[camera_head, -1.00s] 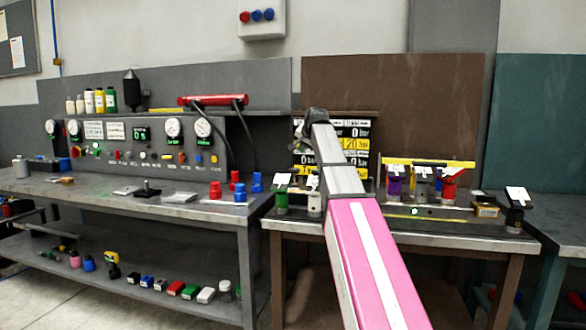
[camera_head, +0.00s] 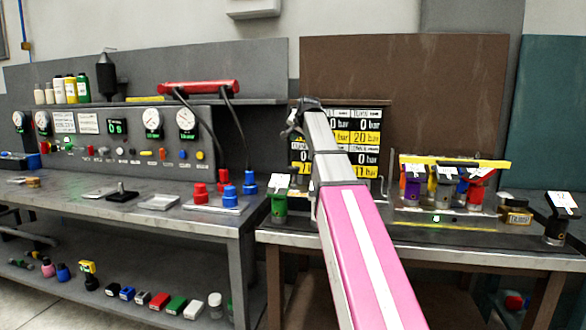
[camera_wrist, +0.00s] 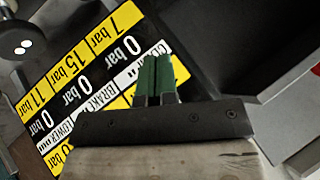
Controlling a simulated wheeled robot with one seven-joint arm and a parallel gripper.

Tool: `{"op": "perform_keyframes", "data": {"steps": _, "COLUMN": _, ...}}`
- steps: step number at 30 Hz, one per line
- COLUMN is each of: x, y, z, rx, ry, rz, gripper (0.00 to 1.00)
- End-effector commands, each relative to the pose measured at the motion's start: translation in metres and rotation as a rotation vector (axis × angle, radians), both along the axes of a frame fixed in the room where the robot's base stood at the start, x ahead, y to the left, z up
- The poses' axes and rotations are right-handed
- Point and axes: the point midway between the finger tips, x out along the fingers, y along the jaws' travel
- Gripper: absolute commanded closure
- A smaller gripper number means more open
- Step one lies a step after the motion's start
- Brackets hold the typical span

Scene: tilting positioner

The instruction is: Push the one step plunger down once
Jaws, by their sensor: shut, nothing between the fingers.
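Several plunger-like units with white tags stand on the right bench: a green one (camera_head: 279,205) left of my arm, a purple one (camera_head: 411,189), a grey one (camera_head: 444,188), a red one (camera_head: 477,190) and a black one (camera_head: 557,222) at the far right. I cannot tell from the tags which is the one step plunger. My gripper (camera_head: 293,128) is raised in front of the display panel (camera_head: 373,137), apart from the plungers. In the wrist view its green fingers (camera_wrist: 155,78) are together and empty. No plunger shows clearly there. My arm hides part of the bench.
A yellow bar (camera_head: 455,161) runs over the purple, grey and red units. A brown block (camera_head: 514,214) stands beside them. The left bench (camera_head: 150,212) holds red and blue knobs (camera_head: 229,188) near its right end. The right bench's front strip (camera_head: 470,245) is clear.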

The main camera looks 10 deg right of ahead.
Motion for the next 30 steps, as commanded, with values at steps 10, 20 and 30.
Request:
{"op": "perform_keyframes", "data": {"steps": 10, "x": 0.0, "y": 0.0, "z": -0.011, "rx": 0.0, "ry": 0.0, "rz": 0.0, "gripper": 1.0}}
{"op": "perform_keyframes", "data": {"steps": 20, "x": -0.001, "y": 0.0, "z": -0.047, "rx": 0.0, "ry": 0.002, "rz": -0.001, "gripper": 1.0}}
{"op": "perform_keyframes", "data": {"steps": 30, "x": 0.0, "y": 0.0, "z": -0.083, "rx": 0.0, "ry": 0.0, "rz": 0.0, "gripper": 1.0}}
